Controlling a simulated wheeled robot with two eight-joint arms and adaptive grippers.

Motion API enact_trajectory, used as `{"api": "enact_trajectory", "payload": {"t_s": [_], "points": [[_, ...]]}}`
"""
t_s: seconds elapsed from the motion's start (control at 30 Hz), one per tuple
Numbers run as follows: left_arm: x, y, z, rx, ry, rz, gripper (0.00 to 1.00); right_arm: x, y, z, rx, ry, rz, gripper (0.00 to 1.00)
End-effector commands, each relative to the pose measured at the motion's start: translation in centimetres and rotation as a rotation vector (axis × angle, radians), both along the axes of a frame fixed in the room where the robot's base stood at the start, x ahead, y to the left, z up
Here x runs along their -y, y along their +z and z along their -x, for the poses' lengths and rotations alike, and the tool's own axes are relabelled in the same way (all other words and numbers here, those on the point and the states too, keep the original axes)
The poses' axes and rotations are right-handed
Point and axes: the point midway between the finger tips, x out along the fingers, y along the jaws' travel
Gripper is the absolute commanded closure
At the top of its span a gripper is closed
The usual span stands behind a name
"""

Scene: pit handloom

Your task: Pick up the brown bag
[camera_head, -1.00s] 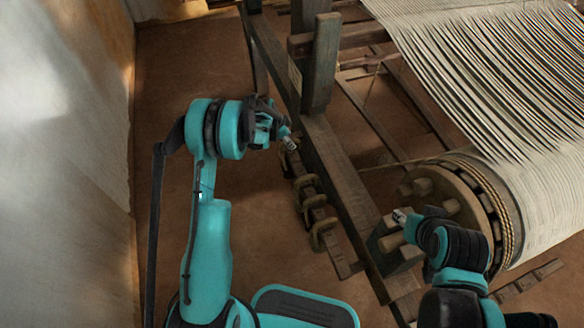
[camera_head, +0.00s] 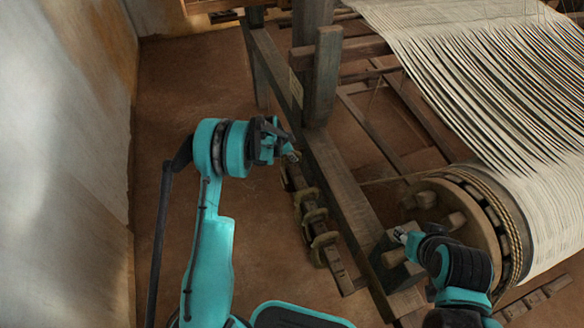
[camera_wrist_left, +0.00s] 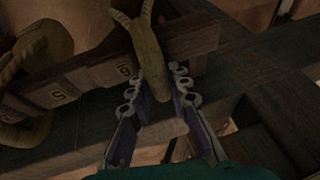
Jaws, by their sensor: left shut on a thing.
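My left gripper (camera_head: 291,155) is at the upper end of a dark wooden rack (camera_head: 336,268) beside the loom frame. In the left wrist view, its two fingers (camera_wrist_left: 158,100) are shut on an olive-brown piece (camera_wrist_left: 149,60) with curved, horn-like ends at the top. Similar brown loops (camera_head: 323,240) sit along the rack. My right gripper (camera_head: 402,236) is beside the loom's large roller; its jaw opening is too small to read.
The loom's wooden beam (camera_head: 345,195) and post (camera_head: 324,75) stand just right of my left gripper. The cloth roller (camera_head: 465,215) with white warp threads (camera_head: 470,80) fills the right. The wall (camera_head: 60,160) is at left, with bare floor (camera_head: 175,90) before it.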

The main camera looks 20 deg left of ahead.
Motion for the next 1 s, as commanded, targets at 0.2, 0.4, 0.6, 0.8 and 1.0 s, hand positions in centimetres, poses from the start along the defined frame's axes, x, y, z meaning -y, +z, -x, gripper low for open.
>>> {"api": "enact_trajectory", "payload": {"t_s": [0.2, 0.4, 0.6, 0.8, 1.0], "points": [[0.0, 1.0, 0.0, 0.001, 0.000, 0.001, 1.00, 0.0, 0.6, 0.0, 0.000, 0.000, 0.000, 0.60], [0.0, 2.5, 0.0, 0.000, 0.000, 0.000, 1.00, 0.0, 1.6, 0.0, 0.000, 0.000, 0.000, 0.60], [-0.1, 3.7, 0.2, 0.000, 0.001, 0.000, 1.00, 0.0, 2.3, 0.0, 0.000, 0.000, 0.000, 0.60], [-1.0, 3.6, 1.6, 0.000, 0.001, 0.000, 1.00, 0.0, 2.7, 0.0, 0.000, 0.000, 0.000, 0.60], [-2.4, 3.7, 3.9, 0.000, 0.003, 0.001, 1.00, 0.0, 3.5, 0.0, 0.000, 0.000, 0.000, 0.60]]}}
